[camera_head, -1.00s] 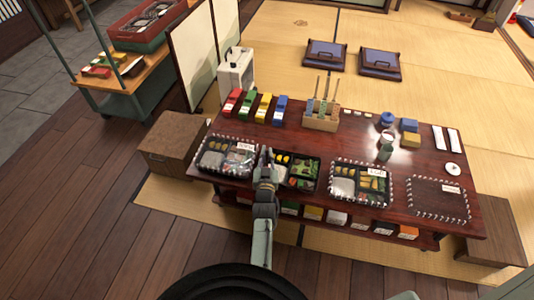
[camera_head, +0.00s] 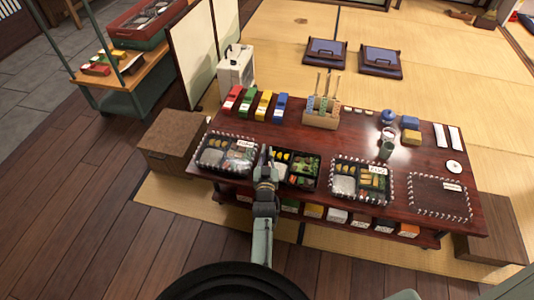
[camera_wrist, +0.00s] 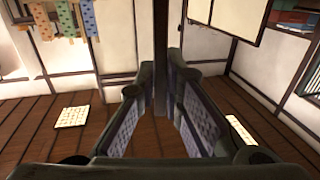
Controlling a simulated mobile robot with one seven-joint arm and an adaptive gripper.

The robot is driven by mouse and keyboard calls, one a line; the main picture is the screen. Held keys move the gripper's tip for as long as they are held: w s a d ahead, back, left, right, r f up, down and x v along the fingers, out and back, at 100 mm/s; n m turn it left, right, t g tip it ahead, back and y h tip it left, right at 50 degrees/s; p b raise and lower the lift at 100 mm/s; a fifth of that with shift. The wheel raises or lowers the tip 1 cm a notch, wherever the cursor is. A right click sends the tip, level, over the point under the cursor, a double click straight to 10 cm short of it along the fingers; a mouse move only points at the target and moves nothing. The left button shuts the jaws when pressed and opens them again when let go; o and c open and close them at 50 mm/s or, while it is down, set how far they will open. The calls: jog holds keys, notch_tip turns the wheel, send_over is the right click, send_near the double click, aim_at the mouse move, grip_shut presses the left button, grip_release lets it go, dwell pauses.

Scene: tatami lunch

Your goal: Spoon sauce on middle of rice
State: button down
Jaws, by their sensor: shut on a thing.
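My gripper (camera_head: 264,163) is over the front edge of the low table, between the left lunch box (camera_head: 212,168) and the middle lunch box (camera_head: 314,182). In the wrist view the fingers (camera_wrist: 160,100) stand on either side of a thin dark handle (camera_wrist: 160,45); its far end is not visible. The middle box holds yellow pieces and greens; my gripper hides part of its left side. White rice (camera_head: 210,157) lies in the left box. A right lunch box (camera_head: 390,188) also holds white rice (camera_head: 343,185). I cannot make out any sauce.
The dark red table (camera_head: 330,142) also bears a wooden holder (camera_head: 320,121) with upright sticks, several coloured packets (camera_head: 264,103), and a green cup (camera_head: 386,150). An outlined spot (camera_head: 437,198) at the right is empty. A brown box (camera_head: 172,142) stands at the left.

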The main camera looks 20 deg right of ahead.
jog(key=shift+f+b, duration=0.55)
jog(key=shift+f, duration=0.05)
dwell(0.3)
jog(key=shift+s+d+r+p, duration=0.1)
jog(key=shift+s+d+p, duration=0.15)
jog(key=shift+d+p, duration=0.1)
jog(key=shift+s+d+p, duration=0.35)
jog(key=shift+s+d, duration=0.05)
jog(key=shift+d, duration=0.1)
jog(key=shift+d, duration=0.15)
jog(key=shift+s+d+p, duration=0.15)
jog(key=shift+p, duration=0.35)
jog(key=shift+s+d+p, duration=0.35)
jog(key=shift+d+p, duration=0.2)
jog(key=shift+p, duration=0.25)
jog(key=shift+s, duration=0.1)
